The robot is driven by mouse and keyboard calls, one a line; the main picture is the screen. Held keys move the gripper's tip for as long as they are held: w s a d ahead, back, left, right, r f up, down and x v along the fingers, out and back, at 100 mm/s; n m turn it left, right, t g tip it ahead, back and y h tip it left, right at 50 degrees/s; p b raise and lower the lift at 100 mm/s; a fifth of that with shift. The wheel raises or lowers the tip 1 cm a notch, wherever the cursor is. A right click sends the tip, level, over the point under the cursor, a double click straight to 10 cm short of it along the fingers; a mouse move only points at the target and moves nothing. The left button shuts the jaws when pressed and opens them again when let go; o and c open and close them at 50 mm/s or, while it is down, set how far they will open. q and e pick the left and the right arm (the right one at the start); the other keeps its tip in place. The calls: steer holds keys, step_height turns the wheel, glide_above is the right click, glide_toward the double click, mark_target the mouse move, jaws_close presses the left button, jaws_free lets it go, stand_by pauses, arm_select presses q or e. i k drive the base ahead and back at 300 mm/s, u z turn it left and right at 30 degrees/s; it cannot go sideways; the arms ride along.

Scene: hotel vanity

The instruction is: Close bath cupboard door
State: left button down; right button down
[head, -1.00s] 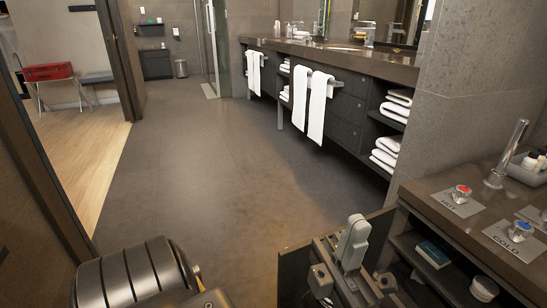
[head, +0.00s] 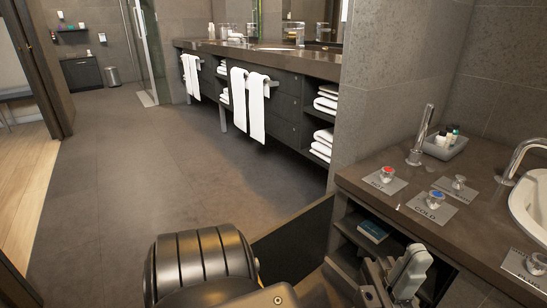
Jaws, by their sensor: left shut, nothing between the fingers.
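The bath cupboard door (head: 303,242) is a dark panel standing open at the left side of the cupboard (head: 345,240) under the near counter. My arm hides its lower part. The cupboard's shelf, with a blue book (head: 373,231) on it, shows through the opening. My left gripper (head: 398,280) is shut and empty. It appears to the right of the door, in front of the cupboard opening. I cannot tell whether it touches the door or the cupboard. My right gripper is out of view.
The near counter (head: 460,235) carries taps, labelled hot and cold knobs, a toiletry tray (head: 445,146) and a white basin (head: 535,210). A stone wall (head: 385,100) separates it from the far vanity (head: 270,90) with white towels. The floor (head: 140,190) on the left is clear.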

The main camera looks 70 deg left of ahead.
mark_target(288, 251)
steer(key=z, duration=0.9)
steer(key=k, duration=0.35)
steer(key=u, duration=2.6)
